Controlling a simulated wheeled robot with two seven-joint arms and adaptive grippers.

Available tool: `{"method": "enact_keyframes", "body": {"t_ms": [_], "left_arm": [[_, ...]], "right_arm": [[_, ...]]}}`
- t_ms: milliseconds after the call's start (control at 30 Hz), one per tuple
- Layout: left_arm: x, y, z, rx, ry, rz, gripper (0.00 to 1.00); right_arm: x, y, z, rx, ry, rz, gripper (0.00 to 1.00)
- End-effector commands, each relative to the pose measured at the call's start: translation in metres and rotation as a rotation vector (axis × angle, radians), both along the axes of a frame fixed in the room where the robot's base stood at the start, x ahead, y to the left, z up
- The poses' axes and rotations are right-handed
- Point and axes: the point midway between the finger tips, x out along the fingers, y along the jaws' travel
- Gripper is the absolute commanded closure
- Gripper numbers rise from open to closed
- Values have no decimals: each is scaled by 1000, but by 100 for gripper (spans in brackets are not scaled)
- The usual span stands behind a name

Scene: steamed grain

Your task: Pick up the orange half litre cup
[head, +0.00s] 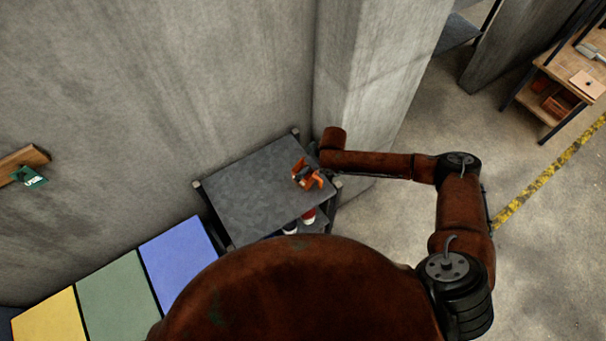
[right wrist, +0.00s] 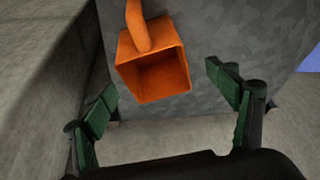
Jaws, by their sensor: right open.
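The orange half litre cup (head: 302,172) is near the right end of the dark grey top of a small table (head: 248,192). In the right wrist view the cup (right wrist: 155,72) is square and lies with its open mouth toward me and its handle pointing up in the picture. My right gripper (right wrist: 162,88) is open, its green-padded fingers apart to the left and right of the cup's mouth. I see no contact with the cup. In the head view my right arm ends just beside the table's right end; its fingers cannot be made out. My left gripper is not in view.
A concrete wall (head: 160,90) and pillar (head: 375,80) stand close behind the table. Small items (head: 308,217) sit below its top. Coloured panels (head: 180,258) are at lower left. A wooden shelf (head: 570,85) stands far right, with open floor before it.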

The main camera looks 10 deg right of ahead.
Motion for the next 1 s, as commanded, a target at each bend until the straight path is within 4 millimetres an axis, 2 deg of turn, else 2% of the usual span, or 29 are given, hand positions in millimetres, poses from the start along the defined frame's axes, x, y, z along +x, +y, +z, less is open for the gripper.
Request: {"method": "enact_keyframes", "body": {"t_ms": [33, 133, 433, 700, 1000], "left_arm": [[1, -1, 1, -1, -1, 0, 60], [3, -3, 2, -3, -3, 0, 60], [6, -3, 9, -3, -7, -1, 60], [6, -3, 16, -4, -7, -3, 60], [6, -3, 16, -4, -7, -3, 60]], "right_arm": [[-4, -10, -5, -35, 9, 13, 20], [-7, -17, -16, -63, 19, 27, 20], [1, -10, -44, -63, 18, 27, 20], [10, -2, -78, -62, 17, 26, 20], [10, -2, -83, -61, 16, 26, 20]]}}
